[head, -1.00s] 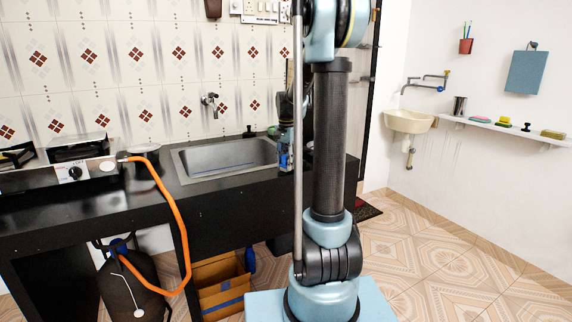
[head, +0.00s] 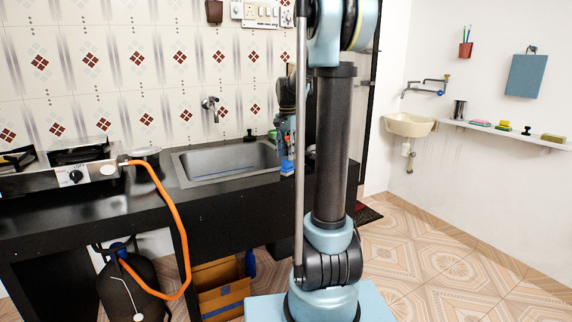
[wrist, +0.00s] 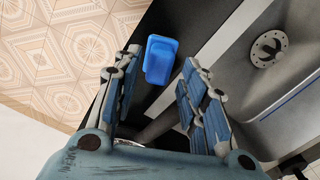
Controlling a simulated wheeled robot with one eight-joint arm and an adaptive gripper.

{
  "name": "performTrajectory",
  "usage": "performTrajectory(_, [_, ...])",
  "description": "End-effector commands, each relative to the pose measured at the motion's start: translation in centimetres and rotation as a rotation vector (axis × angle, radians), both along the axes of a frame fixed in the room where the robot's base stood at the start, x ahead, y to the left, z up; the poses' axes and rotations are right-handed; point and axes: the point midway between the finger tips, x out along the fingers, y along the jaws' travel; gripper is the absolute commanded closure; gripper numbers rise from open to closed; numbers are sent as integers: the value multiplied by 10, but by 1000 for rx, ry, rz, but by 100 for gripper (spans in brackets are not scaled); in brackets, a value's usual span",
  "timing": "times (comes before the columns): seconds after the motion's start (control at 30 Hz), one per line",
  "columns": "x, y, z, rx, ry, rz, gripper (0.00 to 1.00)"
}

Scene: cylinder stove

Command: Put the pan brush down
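A bright blue block-shaped thing (wrist: 161,58), which I take to be the pan brush, appears to stand on the black counter beside the sink; only its top and sides show. It also shows in the head view (head: 287,167) at the sink's right end. My gripper (wrist: 162,57) is open, with its blue-padded fingers spread on both sides of the blue thing. Gaps show between it and the fingers. In the head view my gripper (head: 285,150) is small, partly hidden by my arm, just above the blue thing. Any bristles are not visible.
The steel sink (head: 225,160) lies left of the blue thing; its drain (wrist: 268,49) shows in the wrist view. The black counter (head: 100,205) has a narrow strip around the sink. A stove (head: 65,170) with an orange hose (head: 178,220) stands at left. Tiled floor lies beyond the counter.

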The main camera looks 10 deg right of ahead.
Motion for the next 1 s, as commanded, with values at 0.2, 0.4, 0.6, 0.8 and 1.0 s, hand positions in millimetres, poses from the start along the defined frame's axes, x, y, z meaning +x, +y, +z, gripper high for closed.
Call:
performTrajectory(0.2, [0,0,36,0,0,0,61])
performTrajectory(0.4, [0,0,55,0,0,-1,61])
performTrajectory(0.6, [-16,0,58,0,-6,30,61])
performTrajectory(0.8, [-71,0,50,-2,-34,147,61])
performTrajectory(1.0, [-133,0,32,-9,-65,288,61])
